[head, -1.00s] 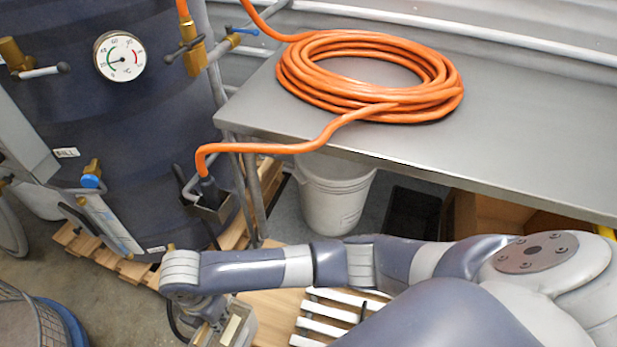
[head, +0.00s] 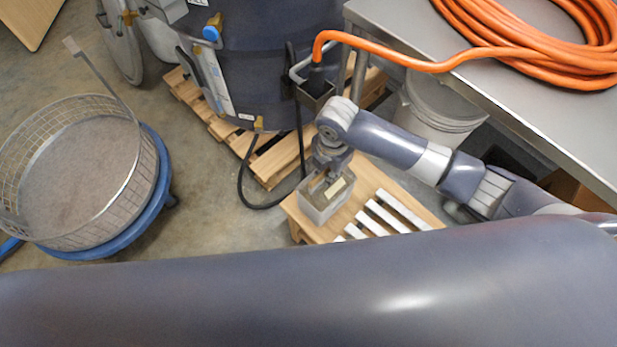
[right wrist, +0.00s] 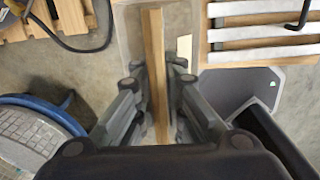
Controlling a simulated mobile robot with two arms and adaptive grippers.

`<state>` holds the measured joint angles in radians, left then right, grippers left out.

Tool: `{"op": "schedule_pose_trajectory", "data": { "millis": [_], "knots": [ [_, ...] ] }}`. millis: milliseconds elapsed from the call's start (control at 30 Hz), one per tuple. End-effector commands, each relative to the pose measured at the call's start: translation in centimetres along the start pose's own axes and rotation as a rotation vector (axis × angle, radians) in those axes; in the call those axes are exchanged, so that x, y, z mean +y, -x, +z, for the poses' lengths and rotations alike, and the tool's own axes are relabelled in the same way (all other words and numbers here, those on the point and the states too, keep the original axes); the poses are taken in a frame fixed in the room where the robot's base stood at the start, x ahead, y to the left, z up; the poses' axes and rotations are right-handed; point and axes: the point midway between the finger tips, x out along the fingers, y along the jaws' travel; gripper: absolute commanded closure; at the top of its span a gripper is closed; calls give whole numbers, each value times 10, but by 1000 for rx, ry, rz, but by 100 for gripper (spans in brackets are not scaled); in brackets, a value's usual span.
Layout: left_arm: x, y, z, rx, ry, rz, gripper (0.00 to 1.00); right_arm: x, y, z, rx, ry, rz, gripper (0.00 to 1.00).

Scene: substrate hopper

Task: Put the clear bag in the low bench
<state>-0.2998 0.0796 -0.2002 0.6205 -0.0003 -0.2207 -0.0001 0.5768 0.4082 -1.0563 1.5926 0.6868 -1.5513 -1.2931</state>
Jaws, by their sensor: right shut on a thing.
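My right gripper (head: 328,172) points down and is shut on the clear bag (head: 318,208), a boxy translucent grey thing with a tan strip and a pale label on top. In the right wrist view the fingers (right wrist: 158,92) close on the tan strip, and the clear bag (right wrist: 128,35) shows around it. The low bench (head: 362,180) is light wood with white slats. In the head view the bag overlaps its left part; its height over the bench is unclear. In the wrist view the low bench (right wrist: 203,40) lies right of the bag. My left gripper is out of view.
A wire-mesh basket (head: 128,190) on a blue wheeled base stands at left. A dark tank (head: 270,60) on a wooden pallet (head: 225,130) is behind. A steel table (head: 480,85) with a coiled orange hose (head: 530,55) is at right, a white bucket (head: 440,105) beneath.

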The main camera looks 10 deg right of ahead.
Motion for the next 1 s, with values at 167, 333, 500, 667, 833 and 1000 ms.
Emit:
{"op": "schedule_pose_trajectory", "data": {
  "millis": [167, 333, 500, 667, 833, 1000],
  "knots": [
    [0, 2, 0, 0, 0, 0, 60, -2, 1, 16, 1, 0, 6, 100],
    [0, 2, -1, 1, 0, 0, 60, -4, 0, 21, 1, 0, 6, 100],
    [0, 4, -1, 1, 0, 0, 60, -8, 0, 32, 0, -1, 5, 100],
    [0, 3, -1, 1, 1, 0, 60, -8, -14, 30, 2, 0, 4, 100],
    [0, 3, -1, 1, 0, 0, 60, -8, -27, 30, 1, 0, 4, 100],
    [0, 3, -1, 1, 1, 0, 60, -7, -35, 30, 1, 1, 7, 100]
  ]
}}
